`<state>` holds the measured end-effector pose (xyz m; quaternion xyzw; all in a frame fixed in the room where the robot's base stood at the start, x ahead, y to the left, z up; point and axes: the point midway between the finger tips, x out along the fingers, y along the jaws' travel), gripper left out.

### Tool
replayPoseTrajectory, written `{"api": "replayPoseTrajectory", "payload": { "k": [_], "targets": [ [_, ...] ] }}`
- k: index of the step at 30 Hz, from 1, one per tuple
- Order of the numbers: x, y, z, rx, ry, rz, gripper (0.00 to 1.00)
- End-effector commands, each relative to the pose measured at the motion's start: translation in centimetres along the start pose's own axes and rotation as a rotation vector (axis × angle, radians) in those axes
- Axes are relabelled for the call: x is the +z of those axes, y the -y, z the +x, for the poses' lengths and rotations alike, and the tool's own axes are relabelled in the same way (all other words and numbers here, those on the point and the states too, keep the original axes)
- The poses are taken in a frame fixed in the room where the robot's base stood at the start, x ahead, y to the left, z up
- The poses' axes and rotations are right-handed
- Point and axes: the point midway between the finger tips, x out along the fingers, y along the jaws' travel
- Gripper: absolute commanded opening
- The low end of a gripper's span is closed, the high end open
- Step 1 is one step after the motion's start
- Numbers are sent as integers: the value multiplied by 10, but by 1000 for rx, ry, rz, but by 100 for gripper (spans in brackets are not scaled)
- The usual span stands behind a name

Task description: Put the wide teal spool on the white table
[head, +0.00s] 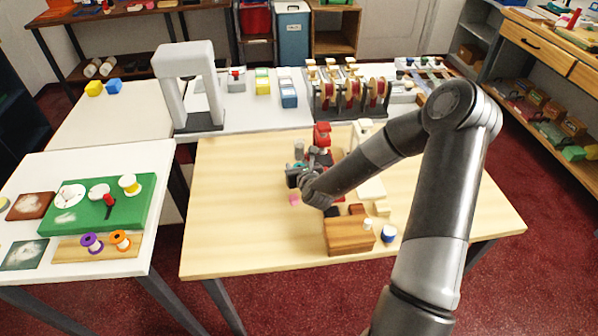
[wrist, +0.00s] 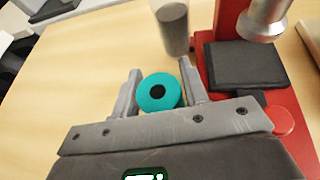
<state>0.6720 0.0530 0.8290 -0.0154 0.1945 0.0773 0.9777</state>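The teal spool (wrist: 162,93) shows end-on with a dark centre hole in the wrist view, between the fingers of my gripper (wrist: 160,90). Both fingers seem to touch its sides, so my gripper looks shut on it. I cannot tell the spool's height above the wood. A white table (head: 150,165) stands at the left front, apart from my gripper. Another white surface (head: 120,118) lies behind it.
The wooden table (head: 225,215) holds a red device (head: 321,135) close to my gripper, a wooden block (head: 348,234) and a blue-and-white spool (head: 388,233). The left white table bears a green board (head: 140,207), purple spool (head: 92,243) and orange spool (head: 121,240). A grey arch (head: 183,60) stands behind.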

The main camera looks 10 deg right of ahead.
Motion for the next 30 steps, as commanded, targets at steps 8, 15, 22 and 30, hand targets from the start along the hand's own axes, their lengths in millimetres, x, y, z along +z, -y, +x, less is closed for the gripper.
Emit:
{"api": "replayPoseTrajectory", "payload": {
  "k": [8, 15, 22, 30],
  "targets": [
    [0, 0, 0, 0, 0, 0, 17],
    [0, 0, 0, 0, 1, 0, 10],
    [19, 1, -7, -2, 4, 0, 10],
    [64, 1, -26, -2, 4, -2, 10]
  ]
}}
